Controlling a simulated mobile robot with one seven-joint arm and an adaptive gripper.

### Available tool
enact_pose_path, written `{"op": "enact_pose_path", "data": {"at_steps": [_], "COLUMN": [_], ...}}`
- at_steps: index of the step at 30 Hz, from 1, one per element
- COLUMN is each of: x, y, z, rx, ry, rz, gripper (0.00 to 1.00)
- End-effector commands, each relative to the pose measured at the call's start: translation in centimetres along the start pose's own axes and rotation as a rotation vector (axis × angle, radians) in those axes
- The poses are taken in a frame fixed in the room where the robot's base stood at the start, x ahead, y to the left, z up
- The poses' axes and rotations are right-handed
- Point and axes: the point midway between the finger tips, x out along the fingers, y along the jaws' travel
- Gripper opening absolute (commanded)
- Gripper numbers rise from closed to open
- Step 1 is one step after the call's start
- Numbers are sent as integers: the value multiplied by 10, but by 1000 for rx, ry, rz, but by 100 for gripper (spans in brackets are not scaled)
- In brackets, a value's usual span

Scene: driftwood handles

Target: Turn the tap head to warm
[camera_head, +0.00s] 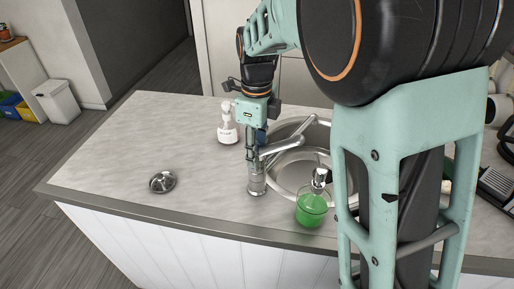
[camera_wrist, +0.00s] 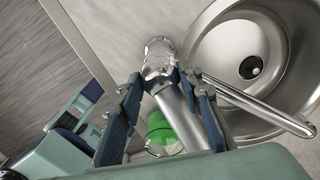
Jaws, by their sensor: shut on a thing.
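The chrome tap (camera_head: 257,183) stands upright on the counter at the near left edge of the steel sink. Its long spout (camera_head: 287,143) reaches out over the basin, toward the back right. My gripper (camera_head: 253,158) comes down from above and is shut on the tap head. In the wrist view the tap head (camera_wrist: 178,108) lies between my two fingers (camera_wrist: 160,86), with the tap's lower part (camera_wrist: 158,56) beyond them. The spout (camera_wrist: 262,108) runs right over the sink there. The fingers partly hide the tap head.
A green soap dispenser (camera_head: 311,209) stands close to the right of the tap. A white pump bottle (camera_head: 227,131) stands behind it on the left. A round metal piece (camera_head: 163,182) lies on the left counter (camera_head: 110,165), which is mostly clear. The sink (camera_head: 283,175) is empty.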

Motion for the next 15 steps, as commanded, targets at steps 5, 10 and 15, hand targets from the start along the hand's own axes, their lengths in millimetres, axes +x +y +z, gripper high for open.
{"op": "enact_pose_path", "data": {"at_steps": [5,10,15], "x": [0,0,0], "y": [0,0,0], "z": [0,0,0], "rx": [26,33,34], "ry": [0,0,-1], "rz": [-1,-1,0], "gripper": [0,0,0]}}
